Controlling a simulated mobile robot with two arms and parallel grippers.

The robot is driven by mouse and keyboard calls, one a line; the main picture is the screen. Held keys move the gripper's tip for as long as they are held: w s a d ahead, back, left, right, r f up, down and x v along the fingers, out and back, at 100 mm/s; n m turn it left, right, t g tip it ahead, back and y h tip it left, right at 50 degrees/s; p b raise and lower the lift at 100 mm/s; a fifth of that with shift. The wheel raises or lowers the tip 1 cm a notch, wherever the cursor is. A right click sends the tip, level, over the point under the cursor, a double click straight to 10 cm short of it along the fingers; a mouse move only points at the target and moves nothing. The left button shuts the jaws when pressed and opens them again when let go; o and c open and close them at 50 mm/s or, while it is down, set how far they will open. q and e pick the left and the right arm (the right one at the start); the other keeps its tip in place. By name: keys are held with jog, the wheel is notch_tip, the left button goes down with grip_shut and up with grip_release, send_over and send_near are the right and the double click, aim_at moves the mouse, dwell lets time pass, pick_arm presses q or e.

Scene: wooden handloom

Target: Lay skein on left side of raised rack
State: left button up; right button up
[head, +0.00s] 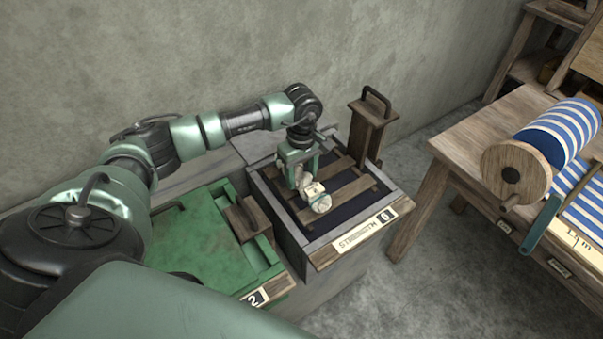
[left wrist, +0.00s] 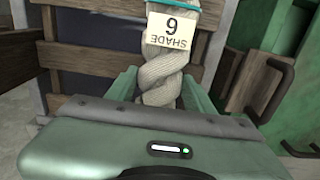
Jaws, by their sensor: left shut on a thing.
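A cream twisted skein (head: 318,201) with a pale tag is in my left gripper (head: 298,177), over the wooden slatted rack (head: 350,190). The rack lies in the top of a grey box with a dark inside. In the left wrist view, the skein (left wrist: 162,70) runs up between the green fingers (left wrist: 160,92), and its tag (left wrist: 169,30) reads SHADE upside down with one digit. Rack slats (left wrist: 80,20) show behind it. I cannot tell whether the skein touches the slats. My right gripper is not in view.
A green box (head: 205,245) with handles stands left of the rack's box. A wooden post with a dark handle (head: 372,120) rises at the rack's back right. A wooden table (head: 455,150) with a blue-and-white striped cloth roll (head: 560,135) is at right, across open floor.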

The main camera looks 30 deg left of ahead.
pick_arm(q)
jog(key=shift+r, duration=0.1)
jog(key=o, duration=1.6)
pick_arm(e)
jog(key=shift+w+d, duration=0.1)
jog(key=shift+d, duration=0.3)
pick_arm(q)
notch_tip(320, 180, up, 7)
jog(key=shift+f+b, duration=0.1)
jog(key=shift+b, duration=0.5)
jog(key=shift+r, duration=0.45)
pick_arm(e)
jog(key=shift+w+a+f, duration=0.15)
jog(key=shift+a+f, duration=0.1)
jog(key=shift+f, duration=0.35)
